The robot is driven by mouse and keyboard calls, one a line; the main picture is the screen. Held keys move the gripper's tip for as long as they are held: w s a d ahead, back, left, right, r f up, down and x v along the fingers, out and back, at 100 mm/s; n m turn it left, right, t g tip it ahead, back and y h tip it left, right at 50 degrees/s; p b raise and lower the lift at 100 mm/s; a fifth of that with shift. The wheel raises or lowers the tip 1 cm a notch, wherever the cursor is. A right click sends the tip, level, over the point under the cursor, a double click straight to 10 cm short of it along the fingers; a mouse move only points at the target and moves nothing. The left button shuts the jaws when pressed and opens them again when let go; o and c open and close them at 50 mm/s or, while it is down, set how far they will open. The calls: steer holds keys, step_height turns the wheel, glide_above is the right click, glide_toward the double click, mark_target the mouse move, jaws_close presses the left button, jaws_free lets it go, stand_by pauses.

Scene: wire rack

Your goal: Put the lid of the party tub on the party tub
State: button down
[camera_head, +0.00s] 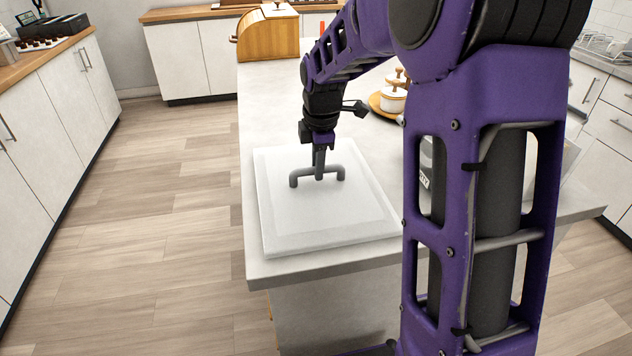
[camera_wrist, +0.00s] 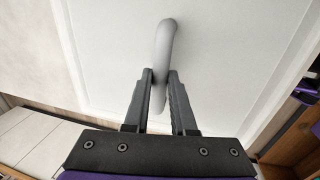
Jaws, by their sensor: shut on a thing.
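The lid is a white, nearly square panel (camera_head: 330,215) with a raised border and a grey bar handle (camera_head: 298,180). It lies flat at the near left of the pale counter; I cannot tell whether it rests there or is just above it. My gripper (camera_head: 319,174) points down at the lid's middle and is shut on the handle. In the wrist view, the gripper's fingers (camera_wrist: 160,80) stand on both sides of the handle (camera_wrist: 165,40), with the white lid (camera_wrist: 220,50) behind. I cannot make out the party tub; my arm hides part of the counter.
A wooden bread box (camera_head: 268,36) stands at the counter's far end. A white pot (camera_head: 393,98) sits on a round wooden tray (camera_head: 376,103) right of my gripper. A dark box (camera_head: 425,165) is partly hidden by my arm. Open floor (camera_head: 150,220) lies left.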

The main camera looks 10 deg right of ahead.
steer(key=shift+r+p, duration=0.5)
steer(key=shift+r, duration=0.15)
steer(key=shift+r, duration=0.15)
steer(key=shift+r+p, duration=2.1)
steer(key=shift+r, duration=0.3)
steer(key=shift+s+f, duration=0.1)
